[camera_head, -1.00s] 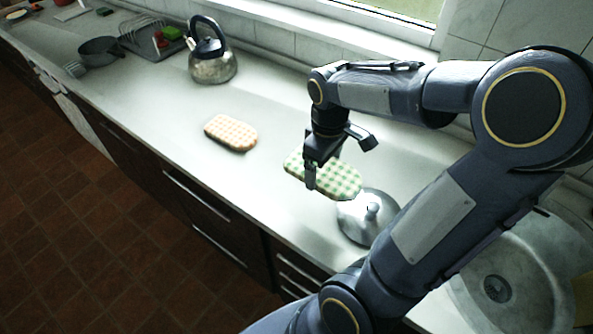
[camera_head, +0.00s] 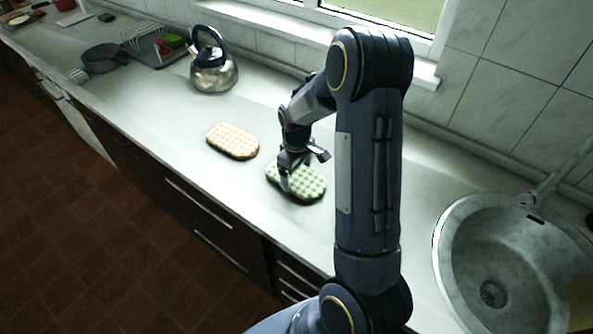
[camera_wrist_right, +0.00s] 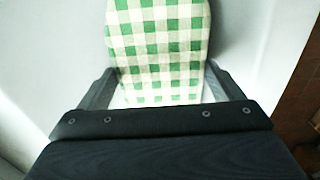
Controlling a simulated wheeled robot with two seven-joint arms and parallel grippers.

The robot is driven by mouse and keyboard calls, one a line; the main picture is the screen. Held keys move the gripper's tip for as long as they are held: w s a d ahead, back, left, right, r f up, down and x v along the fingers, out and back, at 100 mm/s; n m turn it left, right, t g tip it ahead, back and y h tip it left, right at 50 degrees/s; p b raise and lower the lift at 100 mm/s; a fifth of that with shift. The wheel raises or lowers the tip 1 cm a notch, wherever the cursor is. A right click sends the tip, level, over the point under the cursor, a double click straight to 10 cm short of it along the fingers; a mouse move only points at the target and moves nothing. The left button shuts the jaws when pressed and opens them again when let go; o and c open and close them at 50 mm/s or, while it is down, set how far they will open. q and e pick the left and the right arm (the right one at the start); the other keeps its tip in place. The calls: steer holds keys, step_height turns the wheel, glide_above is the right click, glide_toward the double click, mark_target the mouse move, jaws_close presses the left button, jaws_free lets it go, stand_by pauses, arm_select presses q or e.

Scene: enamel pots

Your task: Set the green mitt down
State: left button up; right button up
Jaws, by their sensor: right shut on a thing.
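The green and white checked mitt (camera_head: 305,182) lies flat at or just above the pale counter. I cannot tell whether it touches. My right gripper (camera_head: 285,178) comes down from above and is shut on the mitt near its left end. In the right wrist view, the mitt (camera_wrist_right: 158,40) extends away between the two fingers of the gripper (camera_wrist_right: 160,92). My left gripper is not in view.
An orange checked mitt (camera_head: 233,140) lies left of the green one with a gap. A kettle (camera_head: 213,65) stands behind, and a grey pan (camera_head: 102,58) and dish rack (camera_head: 150,42) farther left. A round sink (camera_head: 510,265) is at right.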

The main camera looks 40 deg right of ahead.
mark_target(296, 175)
steer(key=shift+f, duration=0.1)
steer(key=shift+f, duration=0.1)
steer(key=o, duration=0.8)
step_height(296, 175, up, 12)
steer(key=s+a+r+m+t+y, duration=0.2)
steer(key=s+a+r, duration=0.1)
steer(key=s+a, duration=0.5)
steer(key=s+a+r+m+t+y, duration=0.1)
steer(key=s+a+r+m+t, duration=0.2)
steer(key=s+a, duration=0.5)
steer(key=s+b, duration=0.1)
steer(key=s, duration=0.3)
steer(key=shift+s+r+t+y, duration=0.15)
steer(key=shift+s+t+y, duration=0.15)
steer(key=shift+y, duration=0.1)
